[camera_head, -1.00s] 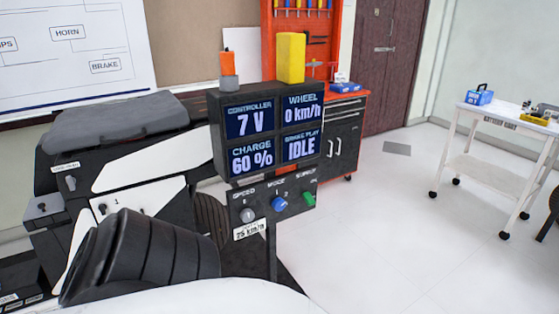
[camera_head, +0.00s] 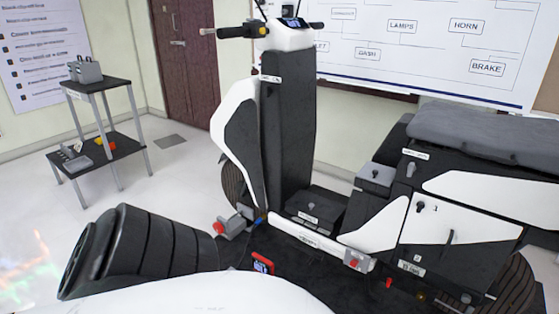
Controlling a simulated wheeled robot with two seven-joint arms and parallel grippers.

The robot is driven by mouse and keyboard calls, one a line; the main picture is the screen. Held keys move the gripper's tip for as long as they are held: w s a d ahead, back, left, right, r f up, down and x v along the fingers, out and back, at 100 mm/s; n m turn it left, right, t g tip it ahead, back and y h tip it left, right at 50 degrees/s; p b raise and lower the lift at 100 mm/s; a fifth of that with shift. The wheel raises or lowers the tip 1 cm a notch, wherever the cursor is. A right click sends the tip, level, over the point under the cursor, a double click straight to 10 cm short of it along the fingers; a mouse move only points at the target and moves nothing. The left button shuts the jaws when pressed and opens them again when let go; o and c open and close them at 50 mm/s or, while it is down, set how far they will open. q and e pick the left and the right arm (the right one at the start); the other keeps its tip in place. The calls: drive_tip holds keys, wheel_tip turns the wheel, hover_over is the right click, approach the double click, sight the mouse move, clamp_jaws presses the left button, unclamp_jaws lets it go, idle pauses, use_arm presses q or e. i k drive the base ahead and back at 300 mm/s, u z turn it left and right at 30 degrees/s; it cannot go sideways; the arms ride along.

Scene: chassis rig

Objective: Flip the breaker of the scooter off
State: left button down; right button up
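The black and white scooter (camera_head: 288,130) stands on a dark platform, its handlebar at the top middle and its seat (camera_head: 480,135) at the right. A grey box with a small dark knob (camera_head: 374,178) sits in front of the seat. A black box with a small toggle (camera_head: 310,207) lies on the footboard. The side panel (camera_head: 460,225) carries small knobs marked 1 and 2. I cannot tell which of these is the breaker.
A red-framed meter (camera_head: 262,263) lies on the dark platform (camera_head: 330,285). Grey clamps with red knobs (camera_head: 231,224) sit beside the scooter. A shelf cart (camera_head: 103,140) stands at the left. Wiring diagrams (camera_head: 430,45) hang behind. Open white floor lies left of the scooter.

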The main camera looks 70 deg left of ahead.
sight(354, 264)
drive_tip(key=u, duration=1.2)
drive_tip(key=i, duration=1)
